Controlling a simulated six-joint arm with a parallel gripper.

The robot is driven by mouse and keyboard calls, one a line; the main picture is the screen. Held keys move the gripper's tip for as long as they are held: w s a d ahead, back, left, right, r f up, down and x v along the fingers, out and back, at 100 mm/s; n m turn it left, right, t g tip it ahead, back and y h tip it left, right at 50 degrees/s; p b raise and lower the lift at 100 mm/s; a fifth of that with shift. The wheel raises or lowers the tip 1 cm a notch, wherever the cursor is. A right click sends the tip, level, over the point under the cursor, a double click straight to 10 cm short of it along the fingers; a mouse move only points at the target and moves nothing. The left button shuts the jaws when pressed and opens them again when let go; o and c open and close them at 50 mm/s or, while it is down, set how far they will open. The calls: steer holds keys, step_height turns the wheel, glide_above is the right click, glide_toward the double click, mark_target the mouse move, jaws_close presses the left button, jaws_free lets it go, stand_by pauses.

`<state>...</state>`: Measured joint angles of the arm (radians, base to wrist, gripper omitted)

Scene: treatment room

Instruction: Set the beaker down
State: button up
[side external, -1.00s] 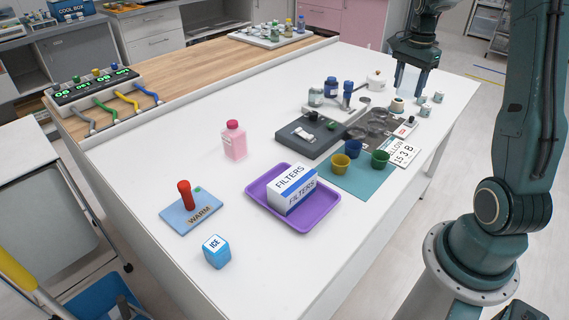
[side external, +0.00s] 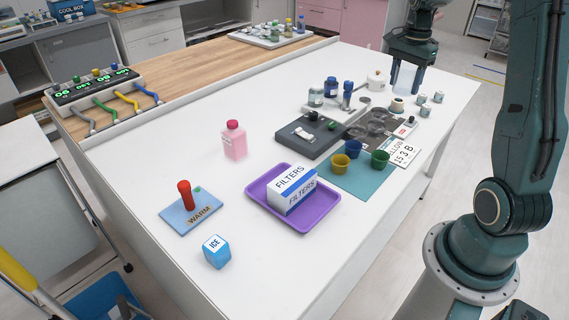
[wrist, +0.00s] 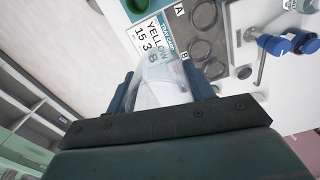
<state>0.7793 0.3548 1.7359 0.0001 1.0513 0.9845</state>
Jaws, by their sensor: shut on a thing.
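My gripper (side external: 406,82) is at the far right end of the white table (side external: 290,262), shut on a clear beaker (side external: 404,77). In the wrist view the beaker (wrist: 158,82) sits between the two dark fingers of my gripper (wrist: 162,92), see-through and partly hidden by the gripper body. Its base looks close above the table beside a small tan-topped pot (side external: 397,104); I cannot tell whether it touches anything.
A dark board with round rings (side external: 375,122), a "YELLOW 15 3 B" card (side external: 403,152) and small white jars (side external: 438,97) are close by. Coloured cups stand on a teal mat (side external: 360,181). A purple tray (side external: 318,221) holds a filter box.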

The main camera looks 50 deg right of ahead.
steer(key=w+a+n, duration=0.3)
steer(key=a, duration=0.7)
steer(key=w+a+n, duration=0.3)
steer(key=a+n, duration=0.1)
steer(key=a, duration=0.6)
steer(key=w+a+n, duration=0.3)
steer(key=a, duration=0.7)
steer(key=s+a+n, duration=0.5)
steer(key=s+a, duration=0.1)
steer(key=a, duration=0.6)
steer(key=s+a+n, duration=0.5)
steer(key=s+a, duration=0.1)
steer(key=a, duration=0.7)
steer(key=shift+f, duration=0.15)
step_height(320, 180, down, 16)
steer(key=shift+w, duration=0.1)
steer(key=shift+f, duration=1.9)
